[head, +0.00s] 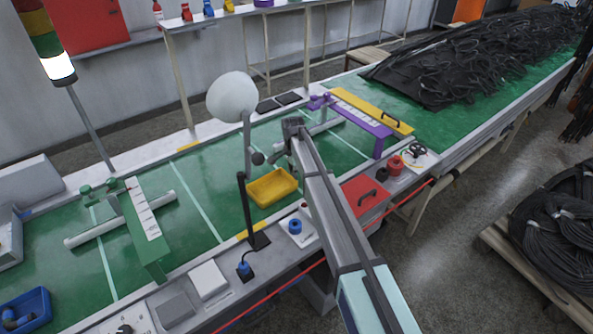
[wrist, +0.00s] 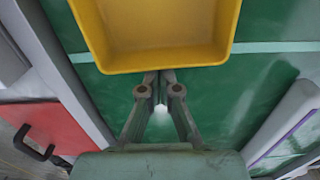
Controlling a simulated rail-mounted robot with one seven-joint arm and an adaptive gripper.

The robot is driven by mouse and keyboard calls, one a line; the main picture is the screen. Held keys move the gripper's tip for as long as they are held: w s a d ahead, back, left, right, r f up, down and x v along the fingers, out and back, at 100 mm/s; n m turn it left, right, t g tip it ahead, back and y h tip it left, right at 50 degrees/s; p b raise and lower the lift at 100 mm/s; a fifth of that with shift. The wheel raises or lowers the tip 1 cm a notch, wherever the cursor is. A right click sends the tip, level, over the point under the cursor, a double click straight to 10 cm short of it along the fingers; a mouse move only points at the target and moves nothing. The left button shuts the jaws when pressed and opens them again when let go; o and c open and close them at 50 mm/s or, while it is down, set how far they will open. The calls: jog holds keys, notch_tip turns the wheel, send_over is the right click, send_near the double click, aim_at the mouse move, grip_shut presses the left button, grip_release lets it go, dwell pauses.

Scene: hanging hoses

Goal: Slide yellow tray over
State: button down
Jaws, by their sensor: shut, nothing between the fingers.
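The yellow tray (head: 272,187) is empty and sits on the green conveyor belt, in the section between the green frame and the purple frame. In the wrist view the tray (wrist: 155,35) fills the top middle, with its near wall facing my gripper. My gripper (wrist: 160,77) is shut with nothing between its fingers. Its fingertips are at the tray's near wall; I cannot tell whether they touch it. In the head view my gripper (head: 278,155) is just beyond the tray's upper right corner, partly hidden by the wrist.
A black stand (head: 252,215) rises close to the tray's left side, and a white round lamp (head: 232,97) hangs above. A green frame (head: 146,225) spans the belt at left, a purple frame (head: 360,119) at right. Open belt (head: 205,200) lies left of the tray.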

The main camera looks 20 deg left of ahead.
aim_at(256, 191)
jog(key=s+a, duration=0.3)
jog(key=s, duration=0.1)
jog(key=s+a+b, duration=0.1)
jog(key=s+a, duration=0.3)
jog(key=s+a+b, duration=0.1)
jog(key=s+a, duration=0.2)
jog(key=s, duration=0.2)
jog(key=shift+s+a, duration=0.1)
jog(key=shift+a, duration=0.05)
